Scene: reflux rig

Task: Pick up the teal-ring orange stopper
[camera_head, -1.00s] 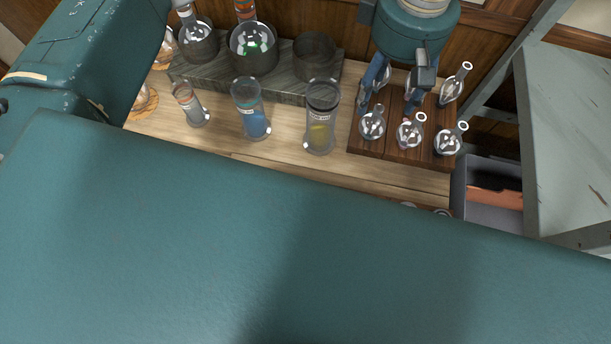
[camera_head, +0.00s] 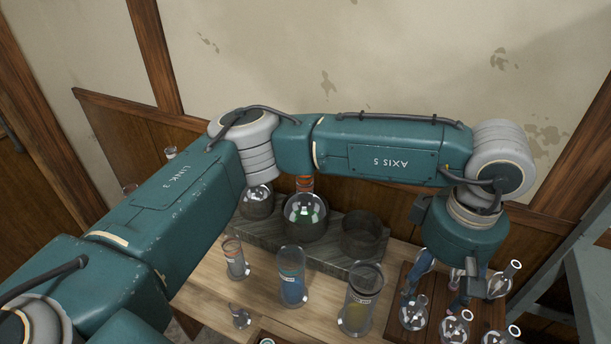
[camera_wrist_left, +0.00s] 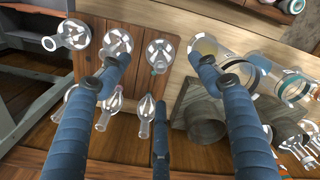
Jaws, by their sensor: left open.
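My left gripper (camera_head: 450,285) points down over the dark wooden board with the flasks. Its blue fingers are spread apart, with nothing between them that I can see as held. In the left wrist view the open fingers (camera_wrist_left: 157,72) hang over the same board. I cannot pick out the teal-ring orange stopper with certainty. An orange banded piece (camera_head: 304,184) sits in the neck of a round flask on the grey block, but no teal ring is clear on it. Small ringed items (camera_wrist_left: 293,5) at the wrist view's top right are cut off. My right gripper is not in view.
Several small glass flasks (camera_head: 414,314) stand on the wooden board (camera_head: 396,325) around the fingers. Clear cylinders with blue (camera_head: 292,290) and yellow (camera_head: 355,315) contents stand left of it. The grey block (camera_head: 332,252) holds round wells behind. A wall rises behind the bench.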

